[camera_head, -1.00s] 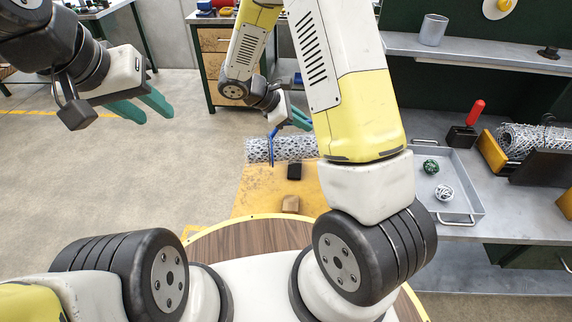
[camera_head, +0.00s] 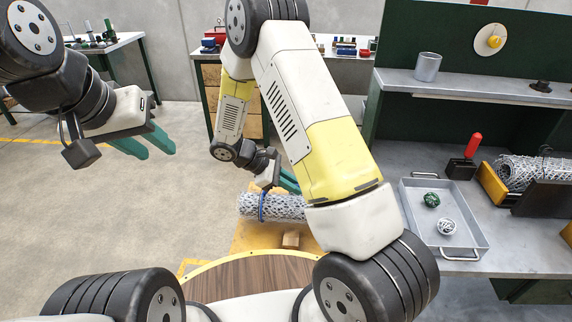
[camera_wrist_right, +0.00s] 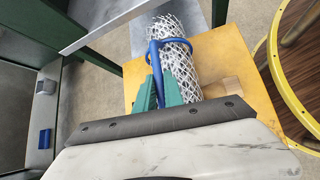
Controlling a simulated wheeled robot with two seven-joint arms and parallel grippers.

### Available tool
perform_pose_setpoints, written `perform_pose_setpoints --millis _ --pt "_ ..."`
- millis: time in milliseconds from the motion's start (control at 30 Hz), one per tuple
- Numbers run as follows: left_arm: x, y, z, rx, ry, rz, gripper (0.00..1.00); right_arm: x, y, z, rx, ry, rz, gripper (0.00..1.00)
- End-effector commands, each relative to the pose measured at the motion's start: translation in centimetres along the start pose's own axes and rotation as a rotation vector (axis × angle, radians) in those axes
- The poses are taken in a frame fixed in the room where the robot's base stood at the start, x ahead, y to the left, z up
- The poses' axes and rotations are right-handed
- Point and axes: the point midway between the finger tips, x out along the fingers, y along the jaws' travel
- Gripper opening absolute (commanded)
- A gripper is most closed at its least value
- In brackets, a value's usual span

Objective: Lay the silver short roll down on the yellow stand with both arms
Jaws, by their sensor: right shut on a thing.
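The silver short roll (camera_head: 285,208) is a mesh cylinder with a blue loop (camera_head: 262,208) around it. It lies level over the yellow stand (camera_head: 250,240); I cannot tell whether it touches. In the right wrist view the roll (camera_wrist_right: 185,70) extends over the stand (camera_wrist_right: 228,50). My right gripper (camera_head: 287,181) is at the roll, its green fingers (camera_wrist_right: 158,92) shut on the blue loop (camera_wrist_right: 153,62). My left gripper (camera_head: 152,146) is open and empty, in the air left of the roll and well away from it.
A small wooden block (camera_head: 291,239) sits on the stand's near part. A round wooden table (camera_head: 250,275) with a yellow rim is nearer me. A grey tray (camera_head: 415,215) with two balls and another mesh roll (camera_head: 530,172) are on the right bench.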

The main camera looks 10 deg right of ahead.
Motion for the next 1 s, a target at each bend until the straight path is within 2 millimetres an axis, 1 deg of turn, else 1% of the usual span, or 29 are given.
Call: perform_pose_setpoints --millis 100,200,533,567,600,667,1000 --pt "0.0 0.0 0.0 0.0 0.0 0.0 0.36 1.1 -0.3 -1.0 -0.001 -0.005 0.0 0.0" --pt "0.0 0.0 0.0 0.0 0.0 0.0 0.36 1.7 -0.5 -1.6 0.001 -0.003 0.0 0.0" --pt "0.0 0.0 0.0 0.0 0.0 0.0 0.36 1.8 -0.5 -1.8 0.001 -0.003 0.001 0.0" --pt "0.0 0.0 0.0 0.0 0.0 0.0 0.36 1.9 -0.6 -1.9 0.0 -0.001 -0.001 0.17" --pt "0.0 0.0 0.0 0.0 0.0 0.0 0.36 1.9 -0.6 -1.8 0.0 -0.001 -0.001 0.24" --pt "0.0 0.0 0.0 0.0 0.0 0.0 0.36 1.9 -0.6 -1.8 0.0 -0.001 -0.001 0.34" --pt "0.0 0.0 0.0 0.0 0.0 0.0 0.36 1.7 -0.6 -1.7 0.0 0.0 -0.001 0.34"
